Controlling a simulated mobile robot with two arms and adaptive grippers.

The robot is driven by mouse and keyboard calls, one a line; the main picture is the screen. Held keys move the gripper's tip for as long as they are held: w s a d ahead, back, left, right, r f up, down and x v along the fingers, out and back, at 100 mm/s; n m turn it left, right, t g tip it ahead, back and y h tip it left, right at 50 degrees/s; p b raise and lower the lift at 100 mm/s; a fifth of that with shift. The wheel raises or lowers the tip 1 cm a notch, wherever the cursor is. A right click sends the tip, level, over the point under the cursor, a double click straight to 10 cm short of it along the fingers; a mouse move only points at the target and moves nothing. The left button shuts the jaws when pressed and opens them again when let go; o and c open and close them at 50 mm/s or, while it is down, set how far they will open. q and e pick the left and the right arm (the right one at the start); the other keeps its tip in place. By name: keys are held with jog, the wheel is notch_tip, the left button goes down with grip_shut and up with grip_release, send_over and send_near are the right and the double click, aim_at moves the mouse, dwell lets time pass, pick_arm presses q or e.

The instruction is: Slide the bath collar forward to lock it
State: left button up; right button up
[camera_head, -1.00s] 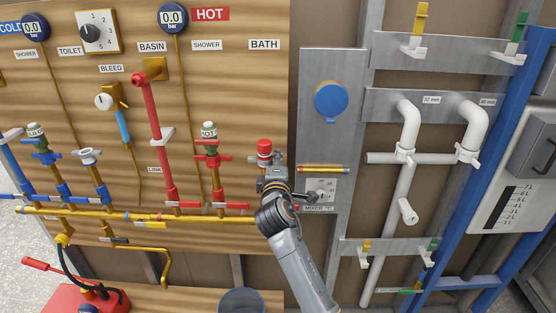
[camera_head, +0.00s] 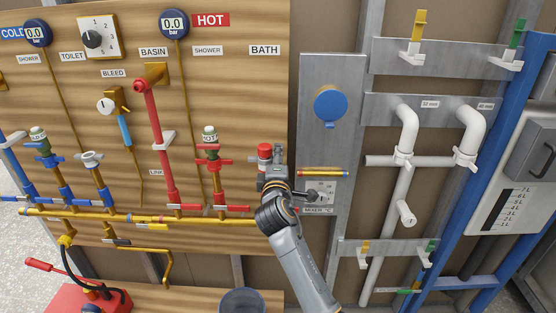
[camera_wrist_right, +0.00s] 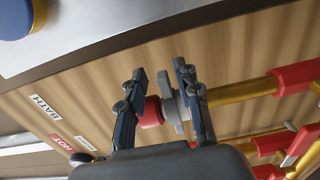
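Below the BATH label (camera_head: 265,49) a short fitting with a red end (camera_head: 264,149) sticks out of the panel. A pale grey collar (camera_wrist_right: 174,112) sits beside the red end (camera_wrist_right: 152,112) in the right wrist view. My right gripper (camera_head: 273,156) is at this fitting in the head view and hides its lower part. In the wrist view the fingers of my right gripper (camera_wrist_right: 165,105) stand apart on either side of the red end and collar. Firm contact is not clear. My left gripper is out of view.
A red-handled valve (camera_head: 212,162) and a red pipe (camera_head: 159,140) stand left of the fitting. A mixer panel (camera_head: 321,190) is close on the right, with a blue disc (camera_head: 331,105) above it. A brass pipe (camera_head: 135,217) runs below.

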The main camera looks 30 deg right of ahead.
jog(key=v, duration=1.2)
